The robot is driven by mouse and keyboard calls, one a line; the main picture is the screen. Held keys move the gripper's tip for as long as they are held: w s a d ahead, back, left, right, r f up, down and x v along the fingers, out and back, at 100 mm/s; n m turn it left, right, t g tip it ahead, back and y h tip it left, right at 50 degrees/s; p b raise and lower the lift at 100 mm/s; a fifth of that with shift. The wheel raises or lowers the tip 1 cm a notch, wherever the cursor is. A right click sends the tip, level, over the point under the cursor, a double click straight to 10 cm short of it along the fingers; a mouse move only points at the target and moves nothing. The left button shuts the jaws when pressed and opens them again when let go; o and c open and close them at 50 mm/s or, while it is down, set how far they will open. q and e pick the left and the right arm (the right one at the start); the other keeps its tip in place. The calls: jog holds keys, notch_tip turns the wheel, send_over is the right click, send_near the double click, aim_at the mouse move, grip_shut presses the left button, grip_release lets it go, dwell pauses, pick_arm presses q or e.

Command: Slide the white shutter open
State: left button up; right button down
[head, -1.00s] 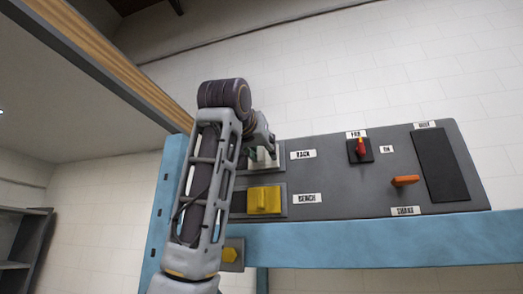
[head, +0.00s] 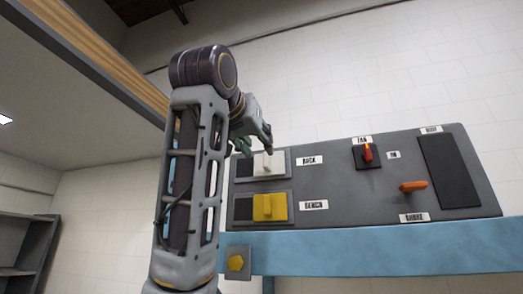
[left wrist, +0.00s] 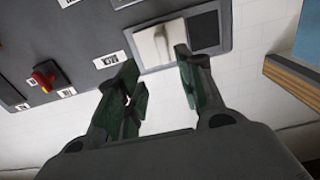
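The white shutter (head: 279,162) is a flat slide with a raised grip, in the upper plate of the grey panel, left of the "RACK" label. It covers the right part of its plate. A dark area shows at its left. The left wrist view shows the white shutter (left wrist: 146,47) turned round, with the dark area on its right. My left gripper (head: 256,143) is at the plate's upper left edge. In the left wrist view my left gripper (left wrist: 157,62) has its green fingers apart with nothing between them, near the shutter's grip; contact cannot be told. My right gripper is out of view.
A yellow shutter (head: 263,208) labelled "BENCH" sits just below. The panel (head: 335,185) also carries a red knob (head: 367,153), an orange handle (head: 412,186) and a dark rectangle (head: 448,172). A blue beam (head: 400,246) runs below. A wood-edged board (head: 100,50) overhangs at upper left.

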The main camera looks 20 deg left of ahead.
pick_arm(q)
jog(key=shift+s, duration=1.75)
